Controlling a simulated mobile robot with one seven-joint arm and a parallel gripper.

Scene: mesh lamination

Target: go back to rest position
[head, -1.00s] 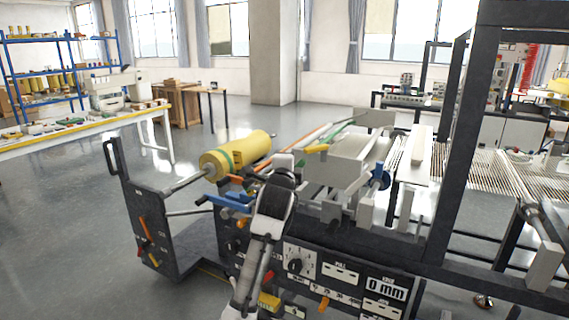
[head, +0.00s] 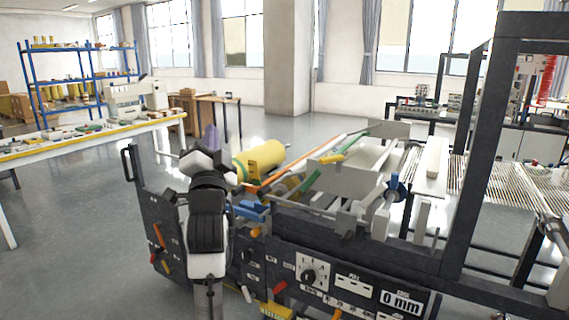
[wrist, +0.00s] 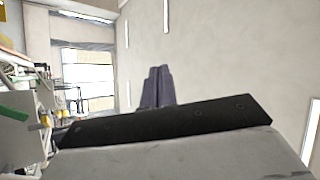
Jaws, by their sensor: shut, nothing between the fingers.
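My gripper (head: 210,138) is raised in front of the left part of the lamination machine, at the left of the head view's middle. Its purple-grey fingers point up beyond my white and black wrist. In the wrist view the two fingers (wrist: 157,88) stand side by side, shut, with nothing between them. They face a bare wall and point away from the machine. My arm hides part of the machine's left side and part of the yellow roll's left end.
The lamination machine (head: 352,285) fills the front right, with its control panel and "0 mm" display. A yellow roll (head: 262,160) sits on it behind my wrist. A worktable (head: 75,145) and blue shelves (head: 85,80) stand at the left. Grey floor (head: 80,215) is open at the left.

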